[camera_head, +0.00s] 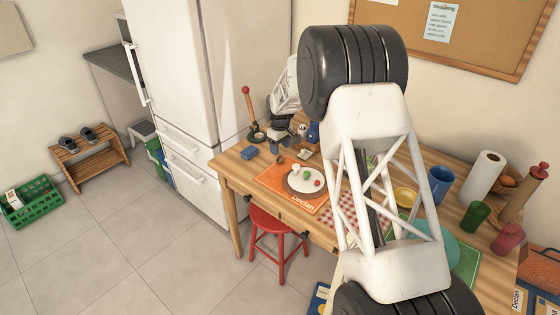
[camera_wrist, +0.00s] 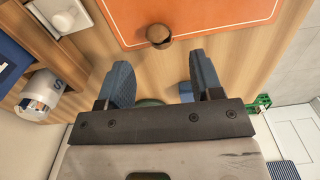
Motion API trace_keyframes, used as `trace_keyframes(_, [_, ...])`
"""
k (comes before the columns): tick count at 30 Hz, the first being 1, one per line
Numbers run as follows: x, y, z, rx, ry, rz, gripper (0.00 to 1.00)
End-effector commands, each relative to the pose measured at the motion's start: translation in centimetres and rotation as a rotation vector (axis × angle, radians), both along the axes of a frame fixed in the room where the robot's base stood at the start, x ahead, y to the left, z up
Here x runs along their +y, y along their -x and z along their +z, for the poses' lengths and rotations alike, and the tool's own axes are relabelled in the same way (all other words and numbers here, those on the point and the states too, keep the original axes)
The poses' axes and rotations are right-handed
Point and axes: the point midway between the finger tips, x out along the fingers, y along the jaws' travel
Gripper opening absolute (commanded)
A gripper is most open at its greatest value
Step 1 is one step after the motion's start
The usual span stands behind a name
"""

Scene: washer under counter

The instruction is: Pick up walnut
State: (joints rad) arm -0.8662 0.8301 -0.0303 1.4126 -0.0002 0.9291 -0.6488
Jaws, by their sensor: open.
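The walnut (camera_wrist: 158,35) is a small brown, roundish thing at the edge of the orange placemat (camera_wrist: 215,14) in the wrist view. In the head view a small brown shape at the placemat's far edge (camera_head: 282,159) appears to be it. My gripper (camera_wrist: 162,78) has its two blue fingers spread apart with nothing held between them. The walnut lies beyond the fingertips, roughly in line with the gap, and is not touched. In the head view my gripper (camera_head: 279,140) hangs over the table's back left part, mostly dark and small.
A blue block (camera_head: 249,153) lies left of the walnut. A stick with a red knob (camera_head: 247,100) stands behind. A shaker marked S (camera_wrist: 40,92) and a white dish (camera_wrist: 64,14) are left of my fingers in the wrist view. A plate with food (camera_head: 304,181) sits on the placemat.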

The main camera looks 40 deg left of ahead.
Motion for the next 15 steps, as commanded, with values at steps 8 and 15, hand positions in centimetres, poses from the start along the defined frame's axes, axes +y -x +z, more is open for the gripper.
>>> trace_keyframes(8, [-0.01,0.0,-0.77,0.0,0.0,0.0,0.6])
trace_keyframes(15, [-0.01,0.01,-0.94,0.0,0.0,0.0,0.6])
